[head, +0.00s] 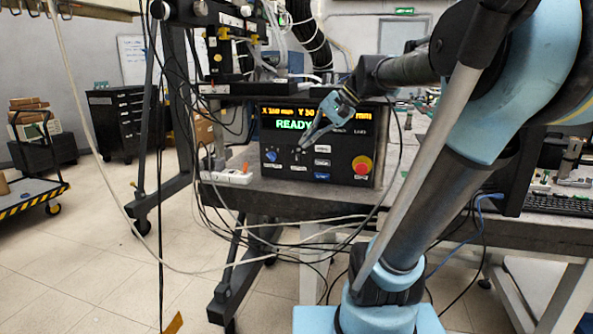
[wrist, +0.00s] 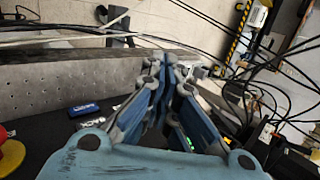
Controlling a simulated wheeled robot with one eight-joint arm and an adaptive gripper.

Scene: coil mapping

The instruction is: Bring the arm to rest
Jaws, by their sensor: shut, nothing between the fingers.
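My gripper (head: 306,141) is shut and empty, in front of the black control box (head: 342,178) in the head view. The box's display reads READY in green, with yellow coordinate text above it partly hidden by my arm. A red emergency button (head: 362,166) on a yellow base sits at the box's lower right. The fingertips overlap the panel's switches in the picture; I cannot tell whether they touch. In the wrist view my gripper's fingers (wrist: 158,62) come together, with the dark panel below and a blue labelled button (wrist: 84,108) to the left.
The box stands on a grey workbench (head: 270,200) with a white power strip (head: 228,177) to its left. Loose cables hang in front of the bench. A keyboard (head: 558,204) lies at the right. A cart (head: 35,192) stands far left, with open tiled floor between.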

